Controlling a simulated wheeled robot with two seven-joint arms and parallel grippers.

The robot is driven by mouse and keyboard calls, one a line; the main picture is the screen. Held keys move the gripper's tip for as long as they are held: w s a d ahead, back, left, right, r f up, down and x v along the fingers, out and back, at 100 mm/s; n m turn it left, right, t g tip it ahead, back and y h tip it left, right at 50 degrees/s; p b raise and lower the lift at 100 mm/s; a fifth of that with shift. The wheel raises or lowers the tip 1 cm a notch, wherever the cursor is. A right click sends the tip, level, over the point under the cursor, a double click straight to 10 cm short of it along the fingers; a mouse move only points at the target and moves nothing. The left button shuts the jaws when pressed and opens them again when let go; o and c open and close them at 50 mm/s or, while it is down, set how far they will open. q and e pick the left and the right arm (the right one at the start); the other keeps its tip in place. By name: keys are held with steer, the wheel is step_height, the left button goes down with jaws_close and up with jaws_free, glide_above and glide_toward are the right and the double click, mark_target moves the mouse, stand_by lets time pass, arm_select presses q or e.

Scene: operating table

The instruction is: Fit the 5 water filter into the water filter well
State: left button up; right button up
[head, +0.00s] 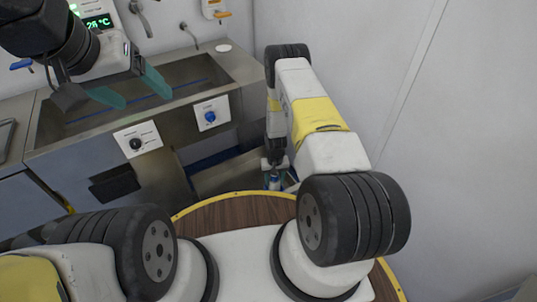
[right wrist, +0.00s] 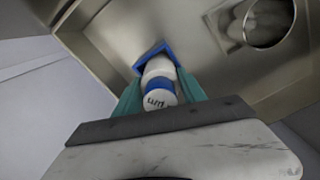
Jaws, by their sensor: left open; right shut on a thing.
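In the right wrist view, a white water filter with a blue band and dark lettering (right wrist: 159,97) sits between the teal fingers of my right gripper (right wrist: 160,92), which is shut on it. The filter's far end is at a blue-edged square opening, the well (right wrist: 152,50), in a metal surface. I cannot tell how deep it sits. In the head view, my right gripper (head: 273,172) reaches down behind the counter edge, and the filter (head: 274,182) is small there. My left gripper (head: 133,90) is open and empty above the sink.
A steel sink counter (head: 125,115) with dials on its front stands at the left. A grey wall (head: 440,110) closes the right side. In the right wrist view, a round metal fitting (right wrist: 267,22) lies at the upper right, and metal walls surround the well.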

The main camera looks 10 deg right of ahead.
steer(key=shift+f, duration=0.5)
steer(key=o, duration=1.6)
step_height(320, 180, up, 8)
steer(key=shift+f, duration=0.1)
